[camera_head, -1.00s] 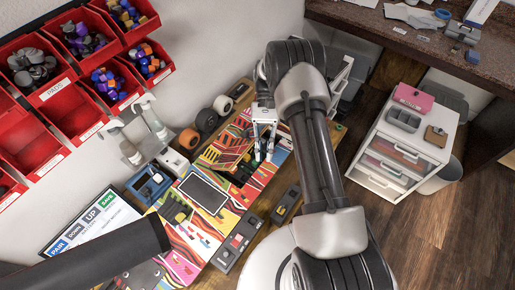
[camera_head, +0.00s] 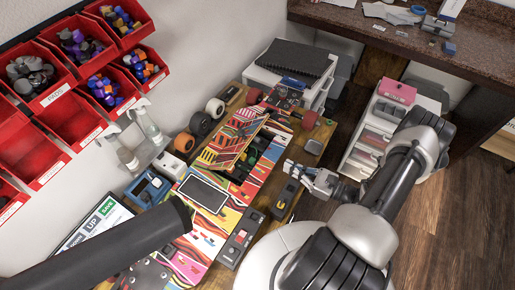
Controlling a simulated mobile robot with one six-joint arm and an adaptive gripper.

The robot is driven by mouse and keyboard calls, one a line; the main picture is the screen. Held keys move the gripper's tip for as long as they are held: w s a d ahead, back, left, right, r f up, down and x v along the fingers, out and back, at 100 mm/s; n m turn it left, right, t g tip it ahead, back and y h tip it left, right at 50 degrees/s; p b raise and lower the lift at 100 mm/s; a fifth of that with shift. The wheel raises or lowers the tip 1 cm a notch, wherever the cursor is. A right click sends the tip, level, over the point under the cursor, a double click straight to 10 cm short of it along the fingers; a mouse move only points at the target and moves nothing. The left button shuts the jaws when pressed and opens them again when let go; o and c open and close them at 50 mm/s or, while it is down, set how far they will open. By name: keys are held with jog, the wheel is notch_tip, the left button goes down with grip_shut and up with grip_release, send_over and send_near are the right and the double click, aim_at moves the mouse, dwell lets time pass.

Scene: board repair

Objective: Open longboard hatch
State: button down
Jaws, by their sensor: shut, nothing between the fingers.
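The longboard (camera_head: 207,220) lies on the workbench, painted in bright stripes of red, yellow, orange and blue. Its hatch (camera_head: 232,139) is a painted panel that stands tilted up at the left side of an opening. The dark compartment (camera_head: 246,167) beside it shows, with small green and dark parts inside that are too small to tell. My gripper (camera_head: 288,167) is shut and empty. It is to the right of the compartment, near the bench's right edge, apart from the hatch.
Small grey tool boxes (camera_head: 238,244) stand along the board's right side. Wheels (camera_head: 184,143) and spray bottles (camera_head: 147,122) are on the left. Red bins (camera_head: 44,148) hang on the wall. A dark tube crosses the lower left.

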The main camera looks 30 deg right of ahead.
aim_at(247, 138)
jog(key=x, duration=0.9)
jog(key=shift+w+a+b, duration=0.3)
jog(key=shift+a+b, duration=0.05)
jog(key=shift+w+a+r, duration=0.35)
jog(key=shift+w+r, duration=0.25)
jog(key=shift+r, duration=0.15)
jog(key=shift+w+a+r, duration=0.35)
jog(key=shift+w+r, duration=0.25)
jog(key=shift+r, duration=0.15)
jog(key=shift+w+a+r+g+p, duration=0.15)
jog(key=shift+r+g+p, duration=0.25)
jog(key=shift+p, duration=0.35)
jog(key=w+r+g+h+p, duration=0.1)
jog(key=r+p, duration=0.1)
jog(key=w+a+r+g+h+p, duration=0.1)
jog(key=r+p, duration=0.1)
jog(key=p, duration=0.1)
jog(key=w+a+r+g+p, duration=0.1)
jog(key=r+g+p, duration=0.1)
jog(key=p, duration=0.1)
jog(key=shift+w+a+h, duration=0.2)
jog(key=shift+w+h, duration=0.05)
jog(key=shift+h, duration=0.15)
jog(key=w+a+r+g+h+p, duration=0.2)
jog(key=w+a+g+h+p, duration=0.1)
jog(key=w, duration=0.5)
jog(key=shift+a+g, duration=0.6)
jog(key=shift+a, duration=0.55)
jog(key=shift+w+r, duration=0.1)
jog(key=shift+w, duration=0.05)
